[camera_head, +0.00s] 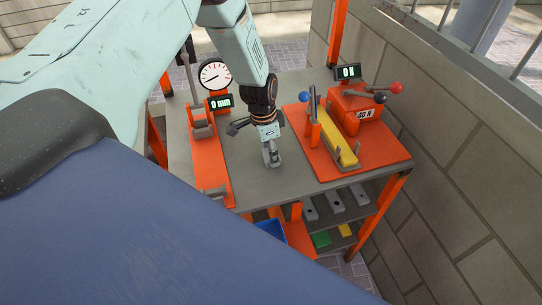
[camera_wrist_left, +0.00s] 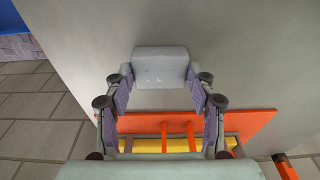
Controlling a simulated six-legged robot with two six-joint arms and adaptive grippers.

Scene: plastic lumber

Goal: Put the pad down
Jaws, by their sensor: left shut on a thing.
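My left gripper (camera_head: 271,153) is over the bare grey middle of the table (camera_head: 245,165), between the two orange fixtures, pointing down. In the left wrist view, the left gripper (camera_wrist_left: 160,84) has its two fingers on either side of a pale grey block, the pad (camera_wrist_left: 160,62), and is shut on it. The pad is small in the head view and partly hidden by the fingers. I cannot tell whether it touches the tabletop. My right gripper is not in view.
To the right, an orange plate (camera_head: 373,158) carries a yellow bar (camera_head: 336,140) and levers with coloured knobs. To the left stand an orange gauge fixture (camera_head: 213,178) and a round dial (camera_head: 215,74). A wall borders the right.

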